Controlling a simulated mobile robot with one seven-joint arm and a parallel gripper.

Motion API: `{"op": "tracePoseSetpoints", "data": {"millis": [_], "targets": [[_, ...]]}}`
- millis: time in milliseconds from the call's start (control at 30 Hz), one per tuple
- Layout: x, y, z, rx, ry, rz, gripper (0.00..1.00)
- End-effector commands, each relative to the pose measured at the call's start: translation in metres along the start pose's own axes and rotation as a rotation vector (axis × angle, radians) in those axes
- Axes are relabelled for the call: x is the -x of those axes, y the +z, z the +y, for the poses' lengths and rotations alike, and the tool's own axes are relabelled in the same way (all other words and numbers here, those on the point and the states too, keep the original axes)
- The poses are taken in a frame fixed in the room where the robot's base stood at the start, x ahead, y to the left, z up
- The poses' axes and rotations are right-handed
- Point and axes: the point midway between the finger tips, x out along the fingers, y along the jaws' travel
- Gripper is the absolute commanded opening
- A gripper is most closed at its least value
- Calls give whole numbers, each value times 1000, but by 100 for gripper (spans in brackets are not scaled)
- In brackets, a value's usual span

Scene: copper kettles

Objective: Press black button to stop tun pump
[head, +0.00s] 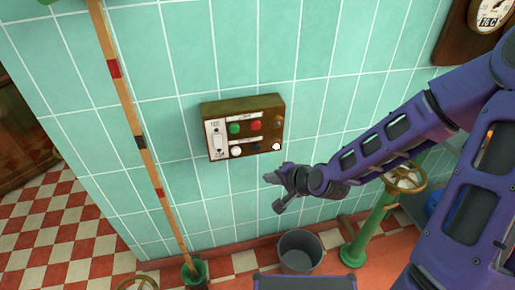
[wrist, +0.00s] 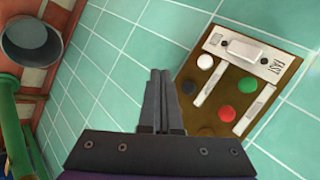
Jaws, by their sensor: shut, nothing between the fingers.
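The control panel (head: 208,118) is a brown box on the green tiled wall, and it also shows in the wrist view (wrist: 203,117). Its black button (head: 255,147) sits in the lower row, right of a white button (head: 236,151). A green button (head: 234,129) and a red button (head: 256,126) are above. The black button also shows in the wrist view (wrist: 188,87), just right of the fingertips. My gripper (head: 270,178) is shut and empty, below and to the right of the panel in the head view. It appears apart from the panel.
A grey bucket (head: 299,252) stands on the floor below. A green post with a brass handwheel (head: 406,177) is at the right. A long wooden pole (head: 138,125) leans at the left. The wall around the panel is clear.

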Motion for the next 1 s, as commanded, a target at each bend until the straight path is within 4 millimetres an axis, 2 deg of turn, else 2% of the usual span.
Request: {"op": "tracePoseSetpoints", "data": {"millis": [267,700,1000], "targets": [[-7,-5,-3,2,0,2,0],[-48,-34,-34,2,0,3,0],[-61,-45,-44,1,1,2,0]]}}
